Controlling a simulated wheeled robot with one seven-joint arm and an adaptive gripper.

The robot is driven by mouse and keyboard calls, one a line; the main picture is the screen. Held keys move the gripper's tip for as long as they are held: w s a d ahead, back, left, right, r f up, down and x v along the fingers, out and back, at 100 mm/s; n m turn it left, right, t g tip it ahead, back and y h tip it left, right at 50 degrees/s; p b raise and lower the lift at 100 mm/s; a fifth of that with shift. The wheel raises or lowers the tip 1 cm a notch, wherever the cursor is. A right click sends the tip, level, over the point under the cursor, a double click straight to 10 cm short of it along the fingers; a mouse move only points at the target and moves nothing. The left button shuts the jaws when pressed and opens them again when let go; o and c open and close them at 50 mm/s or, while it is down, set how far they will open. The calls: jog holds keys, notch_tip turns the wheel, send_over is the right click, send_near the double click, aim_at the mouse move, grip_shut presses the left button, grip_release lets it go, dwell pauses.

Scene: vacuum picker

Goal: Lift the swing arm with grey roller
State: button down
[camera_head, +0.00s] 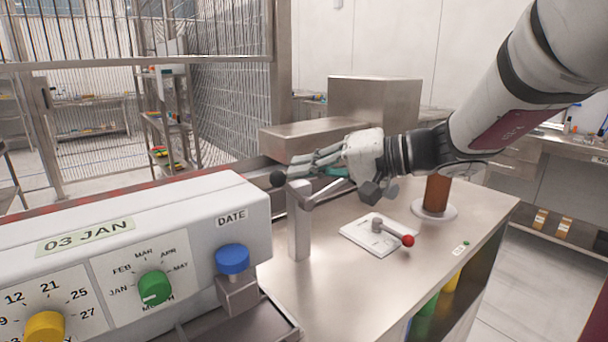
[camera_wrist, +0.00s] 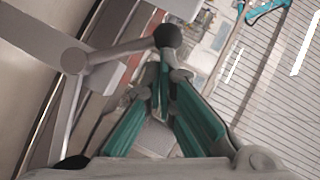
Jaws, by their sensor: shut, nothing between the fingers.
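A metal post (camera_head: 299,232) stands on the steel table and carries the swing arm (camera_head: 326,190). In the wrist view the arm (camera_wrist: 122,49) runs from a round pivot to a dark grey ball-like roller (camera_wrist: 168,36). In the head view the roller (camera_head: 278,179) shows left of the post top. My gripper (camera_head: 312,171) reaches in from the right, level with the post top, pointing left at the roller. Its teal fingers (camera_wrist: 164,78) are shut and empty, with the tips just short of the roller. I cannot tell whether they touch it.
A white plate with a red-knobbed lever (camera_head: 407,240) and a brown cylinder (camera_head: 437,193) stand on the table (camera_head: 335,295). The date machine (camera_head: 190,210) with coloured knobs fills the front left. Steel boxes (camera_head: 375,100) stand behind my gripper.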

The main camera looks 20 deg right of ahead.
jog(key=a+n+h+b, duration=0.1)
jog(key=b, duration=0.1)
jog(key=a+f+n+h+b, duration=0.1)
jog(key=b, duration=0.1)
jog(key=s+a+n+b, duration=0.1)
jog(key=b, duration=0.1)
jog(key=shift+f+h, duration=0.4)
jog(key=n+h+b, duration=0.1)
jog(key=b, duration=0.1)
jog(key=a+f+h+b, duration=0.1)
jog(key=b, duration=0.1)
jog(key=shift+s+a+f+n, duration=0.2)
jog(key=shift+a+n, duration=0.1)
jog(key=shift+n, duration=0.1)
jog(key=shift+h+b, duration=0.3)
jog(key=shift+b, duration=0.05)
jog(key=r, duration=0.1)
jog(key=s+d+r+p, duration=0.1)
jog(key=r, duration=0.1)
jog(key=d+r+p, duration=0.1)
jog(key=shift+s+d+r, duration=0.15)
jog(key=shift+d+r, duration=0.1)
jog(key=p, duration=0.2)
send_near(286, 184)
jog(key=s+r, duration=0.2)
jog(key=shift+d+r, duration=0.25)
jog(key=shift+d, duration=0.15)
